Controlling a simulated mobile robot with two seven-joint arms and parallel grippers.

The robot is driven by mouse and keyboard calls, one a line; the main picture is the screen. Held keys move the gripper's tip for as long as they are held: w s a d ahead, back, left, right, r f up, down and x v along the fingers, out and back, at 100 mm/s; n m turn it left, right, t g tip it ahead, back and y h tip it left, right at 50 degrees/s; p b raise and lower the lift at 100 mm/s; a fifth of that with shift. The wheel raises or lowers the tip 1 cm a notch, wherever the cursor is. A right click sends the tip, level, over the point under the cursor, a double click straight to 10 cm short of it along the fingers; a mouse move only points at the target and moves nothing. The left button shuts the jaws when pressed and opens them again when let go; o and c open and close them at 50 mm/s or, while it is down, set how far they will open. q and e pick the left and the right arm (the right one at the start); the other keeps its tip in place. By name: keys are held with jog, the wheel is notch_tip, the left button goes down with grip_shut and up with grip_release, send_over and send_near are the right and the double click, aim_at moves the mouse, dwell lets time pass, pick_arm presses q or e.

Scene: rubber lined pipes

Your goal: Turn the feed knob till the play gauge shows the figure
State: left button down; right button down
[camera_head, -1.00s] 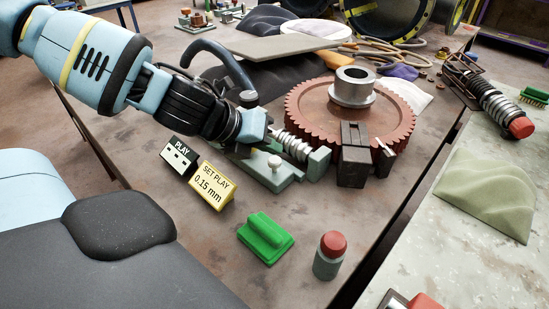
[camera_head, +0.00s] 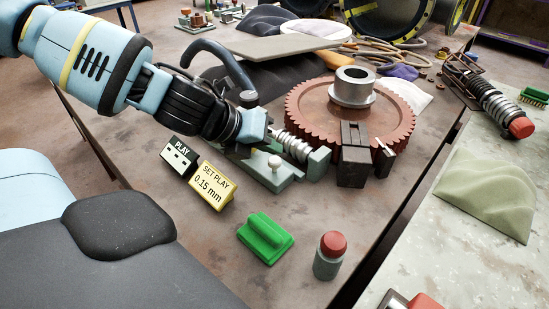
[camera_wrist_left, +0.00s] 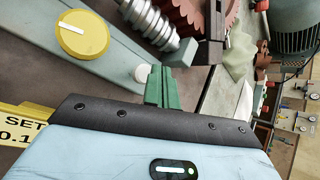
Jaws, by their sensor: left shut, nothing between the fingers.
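The black gauge marked PLAY (camera_head: 179,156) stands on the bench left of the worm drive; its window shows two pale blocks and no figure I can read. Beside it a yellow sign (camera_head: 213,186) reads SET PLAY 0.15 mm. A round yellow knob (camera_wrist_left: 82,35) with a white line shows at the upper left in the left wrist view; the head view does not show it clearly. My left gripper (camera_head: 268,124) is shut and empty, above the grey-green base of the worm drive (camera_head: 262,172). In the wrist view the knob is apart from it. My right gripper is out of view.
A red-brown gear wheel (camera_head: 330,133) meshes with the steel worm (camera_head: 293,146). A small white knob (camera_head: 274,161) stands on the base. A green brush-like block (camera_head: 265,238) and a red-capped bottle (camera_head: 330,255) stand in front. The bench between sign and block is bare.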

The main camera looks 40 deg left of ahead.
aim_at(269, 162)
pick_arm(q)
jog(key=shift+f, duration=0.1)
jog(key=shift+f, duration=0.35)
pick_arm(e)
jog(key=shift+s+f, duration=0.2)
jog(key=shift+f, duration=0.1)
